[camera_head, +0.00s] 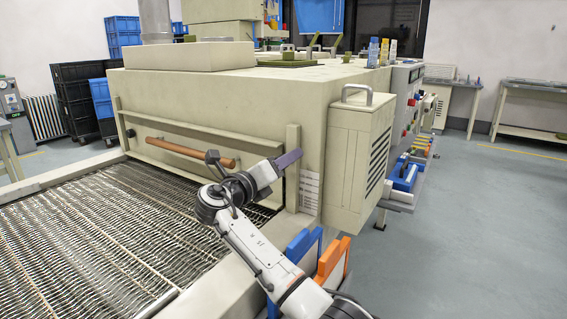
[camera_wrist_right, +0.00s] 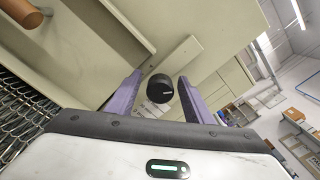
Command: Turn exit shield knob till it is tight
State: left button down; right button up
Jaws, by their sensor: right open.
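The exit shield knob (camera_wrist_right: 160,88) is small, round and black, with a pale mark on its face. In the right wrist view it sits between the purple fingers of my right gripper (camera_wrist_right: 159,78), with a visible gap on each side. The exit shield (camera_head: 165,150) is a beige panel with a brown cylindrical handle (camera_head: 192,151) on the front of the machine. In the head view my right gripper (camera_head: 291,158) is at the shield's right end, by a beige post, and hides the knob there. My left gripper is not in view.
A wire mesh conveyor (camera_head: 90,235) runs below the shield. A beige box (camera_head: 358,155) with a metal handle juts out to the right of my gripper. Blue and orange frames (camera_head: 334,258) stand below my arm. Open floor lies further right.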

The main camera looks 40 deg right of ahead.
jog(key=c, duration=1)
jog(key=shift+c, duration=0.2)
